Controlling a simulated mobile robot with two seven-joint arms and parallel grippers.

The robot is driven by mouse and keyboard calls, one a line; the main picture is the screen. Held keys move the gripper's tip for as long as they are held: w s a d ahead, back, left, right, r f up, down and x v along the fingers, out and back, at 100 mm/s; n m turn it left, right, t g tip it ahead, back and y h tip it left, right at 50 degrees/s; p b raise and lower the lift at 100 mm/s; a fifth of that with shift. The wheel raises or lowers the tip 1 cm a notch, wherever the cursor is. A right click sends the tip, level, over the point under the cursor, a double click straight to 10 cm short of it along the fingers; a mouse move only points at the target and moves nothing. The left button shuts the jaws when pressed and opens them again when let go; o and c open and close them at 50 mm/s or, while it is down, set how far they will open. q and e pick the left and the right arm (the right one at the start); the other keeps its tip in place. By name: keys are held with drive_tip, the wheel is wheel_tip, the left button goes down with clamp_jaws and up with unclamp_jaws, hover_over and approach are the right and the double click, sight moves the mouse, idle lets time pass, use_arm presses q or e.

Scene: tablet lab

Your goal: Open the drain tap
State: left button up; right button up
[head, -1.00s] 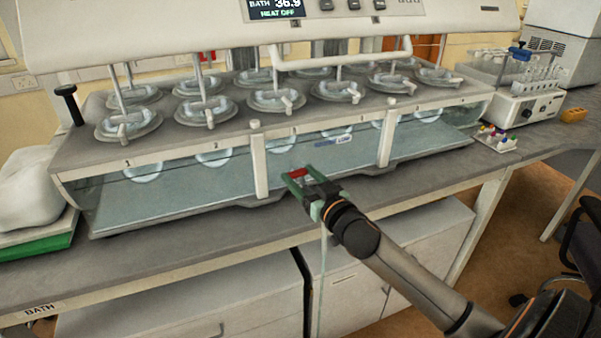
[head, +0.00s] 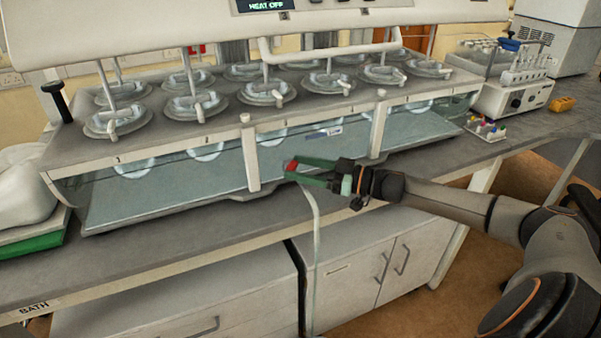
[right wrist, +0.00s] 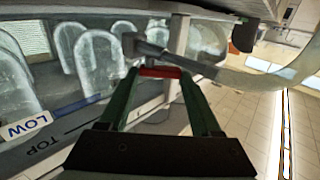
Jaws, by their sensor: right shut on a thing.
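The drain tap has a red handle (head: 291,165) at the front of the water bath (head: 160,205), low near its front edge. A pale drain hose (head: 316,235) hangs from the tap past the bench edge. My right gripper (head: 292,169), with green fingers, reaches in from the right and is shut on the red handle. In the right wrist view the red handle (right wrist: 160,72) lies between the tips of the green fingers (right wrist: 158,75), with a grey tap body beside it. My left gripper is out of view.
The bath's glass front carries a LOW/TOP level label (right wrist: 25,127). The bench (head: 150,240) has a narrow clear strip before the bath. White cabinets (head: 380,260) stand below. A small rack with coloured caps (head: 487,130) sits at the right.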

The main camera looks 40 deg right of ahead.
drive_tip(key=shift+y, duration=0.3)
drive_tip(key=o, duration=1.4)
